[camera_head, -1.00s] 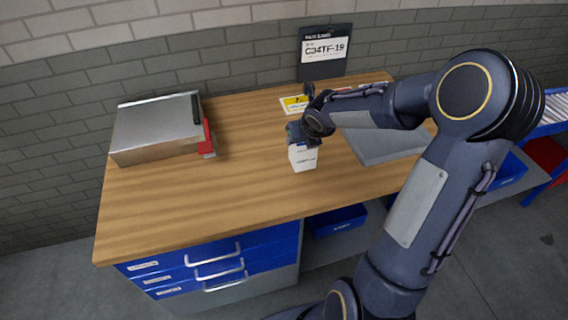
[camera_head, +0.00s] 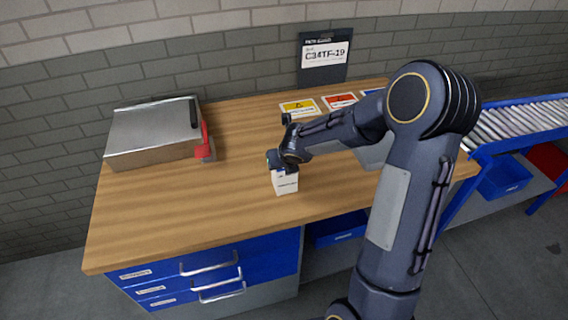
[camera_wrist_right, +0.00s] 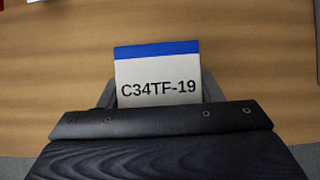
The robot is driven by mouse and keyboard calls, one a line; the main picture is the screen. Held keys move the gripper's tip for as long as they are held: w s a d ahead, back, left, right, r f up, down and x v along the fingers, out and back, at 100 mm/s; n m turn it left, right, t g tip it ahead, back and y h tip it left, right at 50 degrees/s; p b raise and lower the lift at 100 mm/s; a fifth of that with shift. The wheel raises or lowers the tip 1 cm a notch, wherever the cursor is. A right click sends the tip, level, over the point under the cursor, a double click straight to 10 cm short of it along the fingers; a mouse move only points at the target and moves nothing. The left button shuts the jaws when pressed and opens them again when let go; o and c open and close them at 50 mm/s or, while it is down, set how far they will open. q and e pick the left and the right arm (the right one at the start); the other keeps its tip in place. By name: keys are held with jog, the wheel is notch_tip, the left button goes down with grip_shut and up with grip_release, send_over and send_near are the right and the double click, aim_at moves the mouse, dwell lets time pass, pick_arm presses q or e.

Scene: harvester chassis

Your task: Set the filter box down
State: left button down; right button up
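The filter box (camera_head: 286,184) is a small white carton in the head view, over the front middle of the wooden table (camera_head: 200,205). In the right wrist view the box (camera_wrist_right: 157,75) shows a blue stripe and the label "C34TF-19". My right gripper (camera_head: 283,168) points down and is shut on the box, with a finger on each side of it. The box looks upright. I cannot tell whether its base touches the table. My left gripper is in no view.
A grey metal case (camera_head: 153,135) with a red part stands at the back left. A sign (camera_head: 324,55) reading "C34TF-19" stands at the back, behind yellow (camera_head: 300,108) and red (camera_head: 339,101) cards. The table's left and middle are clear. A roller conveyor (camera_head: 515,120) is at the right.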

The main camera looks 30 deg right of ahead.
jog(key=o, duration=0.5)
jog(key=shift+c, duration=0.2)
jog(key=s+a+r+m+p, duration=0.2)
jog(key=s+r+m+p, duration=0.1)
jog(key=s+r+m, duration=0.8)
jog(key=s+a+r+m+y, duration=0.2)
jog(key=s+a+m, duration=0.3)
jog(key=s+m, duration=0.4)
jog(key=s+a+r+m+y, duration=0.2)
jog(key=s+m, duration=0.7)
jog(key=m, duration=0.6)
jog(key=a+y, duration=0.1)
jog(key=a, duration=0.1)
jog(key=shift+a+r+g, duration=0.15)
jog(key=shift+a+g, duration=0.2)
jog(key=shift+g, duration=0.05)
